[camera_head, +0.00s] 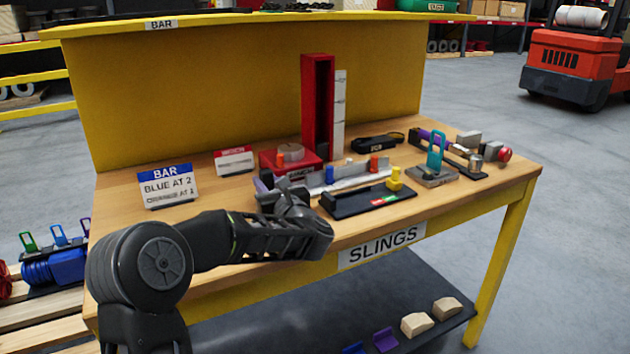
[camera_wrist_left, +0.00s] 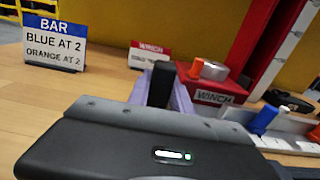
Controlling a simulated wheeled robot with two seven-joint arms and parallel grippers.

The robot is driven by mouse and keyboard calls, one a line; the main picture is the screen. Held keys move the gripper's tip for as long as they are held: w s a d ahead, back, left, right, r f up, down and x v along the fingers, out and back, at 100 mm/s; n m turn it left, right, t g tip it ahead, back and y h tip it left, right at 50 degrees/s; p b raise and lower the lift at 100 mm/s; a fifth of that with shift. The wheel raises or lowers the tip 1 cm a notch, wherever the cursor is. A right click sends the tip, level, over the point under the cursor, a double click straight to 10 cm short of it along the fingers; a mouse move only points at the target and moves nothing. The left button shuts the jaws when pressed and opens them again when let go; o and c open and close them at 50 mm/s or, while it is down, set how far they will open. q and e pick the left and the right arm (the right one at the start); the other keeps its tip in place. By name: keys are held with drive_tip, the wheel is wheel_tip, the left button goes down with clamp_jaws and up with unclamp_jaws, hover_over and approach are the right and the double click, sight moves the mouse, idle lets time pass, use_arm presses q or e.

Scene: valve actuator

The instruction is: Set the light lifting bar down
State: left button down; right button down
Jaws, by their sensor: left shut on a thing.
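The light lifting bar (camera_head: 345,178) is a pale grey bar with a blue piece (camera_head: 330,175) and an orange piece (camera_head: 374,165) on it. It lies low over the bench, front middle; I cannot tell whether it touches the top. My left gripper (camera_head: 283,190) is at the bar's left end and shut on it. The arm hides the hold from the head camera. In the left wrist view the bar (camera_wrist_left: 290,143) runs out to the right, and a purple piece (camera_wrist_left: 180,97) shows beside a black finger. My right gripper is not in view.
A black tray (camera_head: 345,206) with a yellow knob sits just in front of the bar. Behind stand a red winch box (camera_head: 270,163) and a tall red frame (camera_head: 317,95). A BAR sign (camera_head: 168,187) stands left. A teal-handled block (camera_head: 436,172) stands right. Bench (camera_head: 225,190) is clear between the signs.

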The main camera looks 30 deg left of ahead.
use_arm(q)
drive_tip(key=shift+r, duration=0.2)
wheel_tip(320, 180, up, 18)
drive_tip(key=p, duration=0.1)
drive_tip(key=shift+p, duration=0.3)
idle(0.8)
